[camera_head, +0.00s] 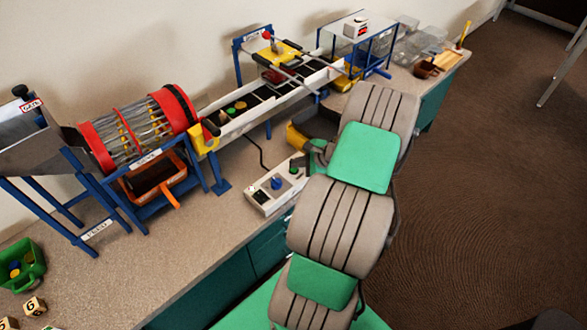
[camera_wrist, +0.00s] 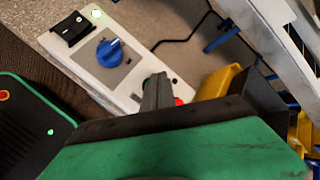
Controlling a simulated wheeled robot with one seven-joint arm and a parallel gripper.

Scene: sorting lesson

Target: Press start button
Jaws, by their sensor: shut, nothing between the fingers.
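A pale control box (camera_head: 268,206) stands on the counter. It carries a black switch (camera_head: 260,197), a blue knob (camera_head: 276,183) and a green button (camera_head: 293,170) at its far end. My arm partly hides the gripper in the head view.
A yellow bin (camera_wrist: 217,82) stands close beside the box's far end. A black cable (camera_wrist: 185,38) runs from the box. Behind it are the conveyor (camera_head: 248,112) and the red-rimmed drum (camera_head: 146,130). Bare counter (camera_head: 205,235) lies left of the box.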

